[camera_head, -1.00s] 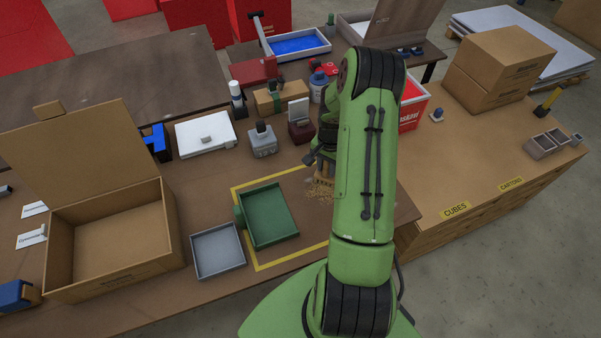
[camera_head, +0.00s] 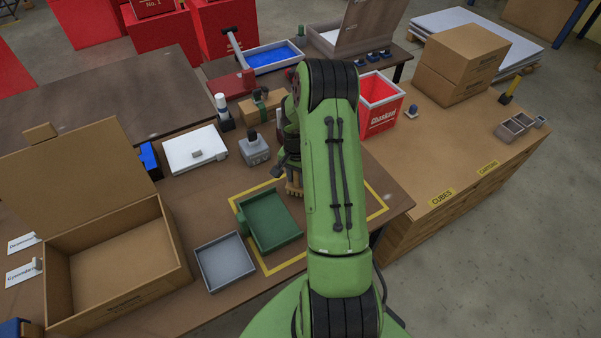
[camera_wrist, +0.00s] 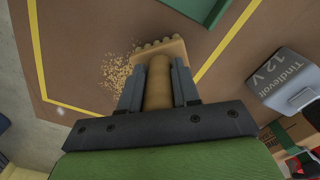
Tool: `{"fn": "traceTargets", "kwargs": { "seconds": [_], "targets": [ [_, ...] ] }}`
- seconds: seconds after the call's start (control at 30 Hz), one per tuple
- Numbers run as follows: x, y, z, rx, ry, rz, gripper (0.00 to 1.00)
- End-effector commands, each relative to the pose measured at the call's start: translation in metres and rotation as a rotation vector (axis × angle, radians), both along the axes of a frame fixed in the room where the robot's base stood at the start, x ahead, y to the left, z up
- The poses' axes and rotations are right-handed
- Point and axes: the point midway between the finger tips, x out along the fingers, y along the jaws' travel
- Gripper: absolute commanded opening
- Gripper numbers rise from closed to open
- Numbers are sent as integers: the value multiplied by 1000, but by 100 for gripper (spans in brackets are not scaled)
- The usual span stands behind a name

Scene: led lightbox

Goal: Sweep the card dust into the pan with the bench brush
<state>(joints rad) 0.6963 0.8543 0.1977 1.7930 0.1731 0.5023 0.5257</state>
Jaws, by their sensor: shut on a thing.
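The bench brush has a wooden handle (camera_wrist: 158,88) and a pale bristle head (camera_wrist: 162,48). My gripper (camera_wrist: 160,68) is shut on the handle. In the head view, the bristles (camera_head: 293,188) are low at the far right corner of the green pan (camera_head: 270,222); contact with the table is unclear. The pan's green edge (camera_wrist: 207,8) shows at the top of the wrist view. Card dust (camera_wrist: 115,72) lies scattered on the brown table to the left of the brush in the wrist view. My arm hides that dust in the head view.
Yellow tape (camera_head: 268,267) frames the work area. A grey tray (camera_head: 225,262) is left of the pan, with a large open carton (camera_head: 120,290) beyond. A grey 12 V block (camera_head: 255,150) stands behind the pan. A red bin (camera_head: 380,105) is behind right.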

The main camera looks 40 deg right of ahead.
Motion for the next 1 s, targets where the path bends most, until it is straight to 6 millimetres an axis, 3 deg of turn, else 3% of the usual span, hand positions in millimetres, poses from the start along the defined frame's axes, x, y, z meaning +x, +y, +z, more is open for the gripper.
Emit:
{"fn": "traceTargets", "kwargs": {
  "seconds": [0.03,0.6,1.0],
  "targets": [
    [2,-1,16,-5,-6,0,1],
    [5,0,67,-4,-6,11,1],
    [5,1,73,-3,-5,13,1]
  ]
}}
